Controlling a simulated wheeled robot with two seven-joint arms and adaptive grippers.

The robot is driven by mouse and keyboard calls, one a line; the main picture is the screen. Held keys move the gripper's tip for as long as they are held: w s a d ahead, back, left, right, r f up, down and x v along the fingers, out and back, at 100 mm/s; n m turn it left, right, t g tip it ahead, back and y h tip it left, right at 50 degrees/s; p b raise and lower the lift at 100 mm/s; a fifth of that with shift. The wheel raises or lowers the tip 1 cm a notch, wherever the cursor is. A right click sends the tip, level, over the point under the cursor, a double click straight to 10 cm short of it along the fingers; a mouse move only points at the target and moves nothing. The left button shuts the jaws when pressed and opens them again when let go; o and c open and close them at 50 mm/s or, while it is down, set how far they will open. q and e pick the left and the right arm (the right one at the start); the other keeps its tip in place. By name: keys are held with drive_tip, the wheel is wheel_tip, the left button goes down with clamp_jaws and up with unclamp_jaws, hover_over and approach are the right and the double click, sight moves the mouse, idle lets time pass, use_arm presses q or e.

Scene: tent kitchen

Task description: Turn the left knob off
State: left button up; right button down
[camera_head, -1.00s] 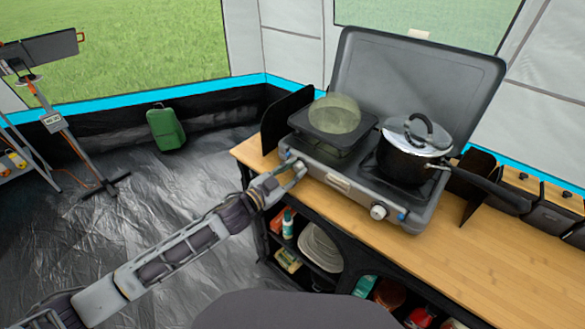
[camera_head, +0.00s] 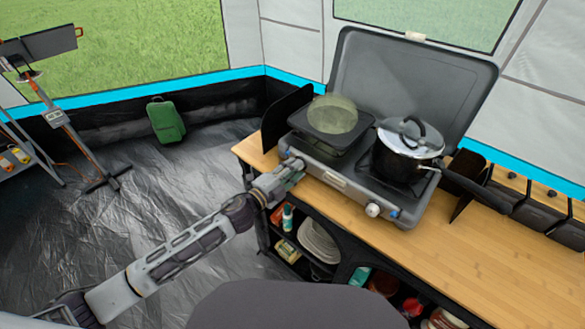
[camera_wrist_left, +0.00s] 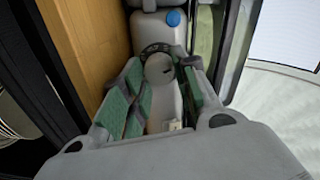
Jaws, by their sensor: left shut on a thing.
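The grey camping stove (camera_head: 330,178) stands on the wooden counter with its lid up. My left gripper (camera_head: 296,168) is at the left end of the stove's front panel, where it hides the left knob in the head view. In the left wrist view, the pale round left knob (camera_wrist_left: 160,68) sits between the green-padded fingers of my left gripper (camera_wrist_left: 163,98), which is shut on it. The knob's mark is too small to read. The right knob (camera_head: 373,209) is in plain sight on the front panel. My right gripper is not in view.
A dark square pan (camera_head: 320,140) with a translucent greenish disc above it is on the left burner. A lidded pot (camera_head: 395,165) is on the right burner, its handle pointing right. The wooden counter (camera_head: 450,250) is bare at the front right. Shelves below hold several items.

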use_arm(q)
drive_tip(key=shift+f+m, duration=0.1)
drive_tip(key=shift+m, duration=1.5)
drive_tip(key=o, duration=1)
drive_tip(key=shift+s+f, duration=0.15)
drive_tip(key=shift+s, duration=0.1)
drive_tip(key=shift+v, duration=0.95)
drive_tip(key=shift+r+v, duration=0.15)
drive_tip(key=shift+v, duration=1.25)
drive_tip(key=shift+r+v, duration=0.15)
drive_tip(key=shift+v, duration=1.25)
